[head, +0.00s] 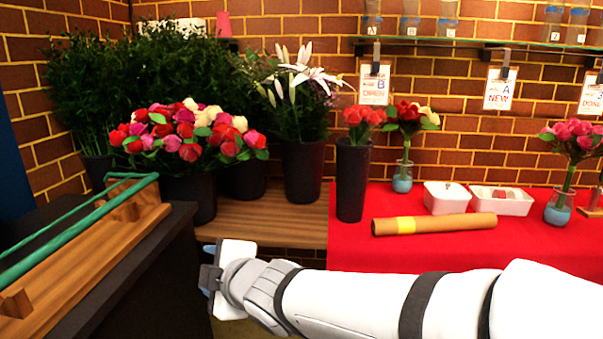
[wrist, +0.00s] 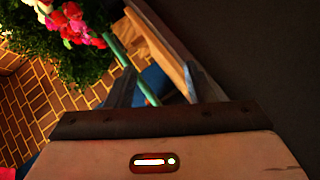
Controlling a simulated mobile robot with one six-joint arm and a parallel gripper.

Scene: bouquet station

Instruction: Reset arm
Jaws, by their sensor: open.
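My arm reaches in from the lower right of the head view, over the front of the red-covered table. My gripper (head: 209,280) is at its left end, beside the dark counter and in front of the wooden shelf. In the wrist view my gripper (wrist: 158,88) has its two fingers spread apart, with nothing held between them. Beyond the fingers, the wrist view shows a green stick (wrist: 118,52) and a wooden rack, tilted in the picture.
The dark counter (head: 170,265) with the wooden rack (head: 90,250) stands close on the left. Flower buckets (head: 302,170) line the back. The red table (head: 440,250) holds a black vase (head: 352,180), a brown paper roll (head: 435,224), white trays (head: 500,203) and small vases.

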